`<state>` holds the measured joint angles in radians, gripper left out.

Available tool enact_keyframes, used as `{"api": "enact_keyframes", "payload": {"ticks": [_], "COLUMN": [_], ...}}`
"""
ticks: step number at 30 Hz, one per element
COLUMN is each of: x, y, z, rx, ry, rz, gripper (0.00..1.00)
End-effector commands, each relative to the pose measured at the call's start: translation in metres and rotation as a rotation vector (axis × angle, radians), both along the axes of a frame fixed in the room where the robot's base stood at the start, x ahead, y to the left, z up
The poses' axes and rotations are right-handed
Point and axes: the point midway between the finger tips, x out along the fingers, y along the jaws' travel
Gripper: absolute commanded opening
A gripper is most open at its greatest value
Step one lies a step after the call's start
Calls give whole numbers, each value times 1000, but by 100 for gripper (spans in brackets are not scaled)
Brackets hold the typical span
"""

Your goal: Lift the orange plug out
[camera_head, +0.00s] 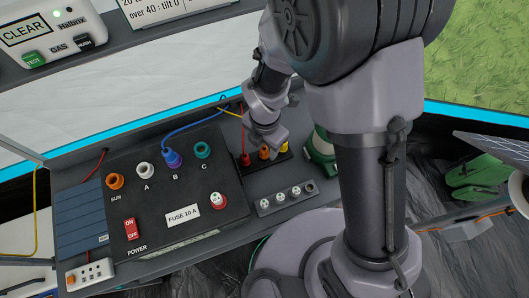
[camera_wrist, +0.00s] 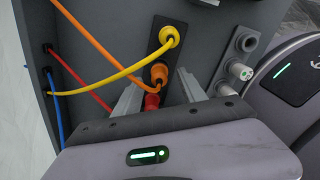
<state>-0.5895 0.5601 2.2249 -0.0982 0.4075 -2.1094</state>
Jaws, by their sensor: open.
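The orange plug (camera_wrist: 159,73) sits in a dark strip between a yellow plug (camera_wrist: 169,37) and a red plug (camera_wrist: 152,101), with an orange cable running from it to the left. My gripper (camera_wrist: 160,76) is open, with one pale finger on each side of the orange plug in the wrist view. I cannot tell whether either finger touches it. In the head view, the orange plug (camera_head: 264,153) is partly hidden under my gripper (camera_head: 264,140), and the red plug (camera_head: 245,159) and yellow plug (camera_head: 282,148) show on either side.
The black power box (camera_head: 190,190) with its sockets and a blue plug (camera_head: 172,158) stands left of the strip. A grey strip of white sockets (camera_head: 285,199) lies in front. Cables cross near the gripper.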

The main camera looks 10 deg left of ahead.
Motion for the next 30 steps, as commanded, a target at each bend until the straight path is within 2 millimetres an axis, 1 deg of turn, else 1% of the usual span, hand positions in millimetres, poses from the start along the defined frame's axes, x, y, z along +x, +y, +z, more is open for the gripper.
{"api": "enact_keyframes", "payload": {"ticks": [1,3,9,11,15,16,17,24,26,29,30], "x": [-1,0,0,0,0,0,0,0,0,1,1], "y": [1,1,1,1,1,1,1,1,1,1,1], "z": [-18,-28,-26,-26,-26,-26,-26,-26,-22,-1,11], "rx": [-2,-1,0,0,0,0,0,0,0,1,2], "ry": [2,2,0,0,0,0,0,0,0,-2,-2], "rz": [0,-1,-1,-1,-1,-1,-1,-1,-1,-1,-1], "gripper": [49,49,49,37,9,4,0,0,0,0,0]}}
